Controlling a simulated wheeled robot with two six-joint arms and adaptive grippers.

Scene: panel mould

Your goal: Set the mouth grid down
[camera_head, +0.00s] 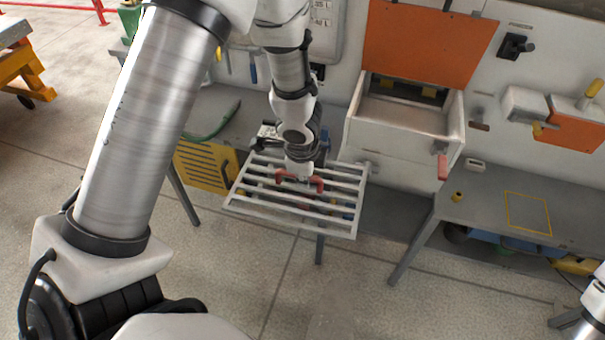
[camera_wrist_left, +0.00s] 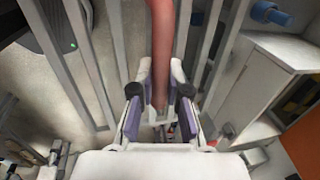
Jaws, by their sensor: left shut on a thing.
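The mouth grid is a pale grey barred frame (camera_head: 345,233) with a red handle (camera_head: 317,186) on top, in the middle of the head view. My left gripper (camera_head: 299,177) reaches down from above and is shut on the red handle. In the left wrist view the red handle (camera_wrist_left: 163,45) runs between the fingers of my left gripper (camera_wrist_left: 157,98), with grey grid bars (camera_wrist_left: 210,45) on both sides. The grid looks roughly level. I cannot tell whether it touches anything underneath. My right gripper is out of view.
A white box (camera_head: 400,142) with a raised orange lid (camera_head: 425,45) stands right of the grid. A grey table (camera_head: 485,215) with a yellow outlined square is further right. A yellow slotted panel (camera_head: 203,165) is left of the grid. The floor in front is clear.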

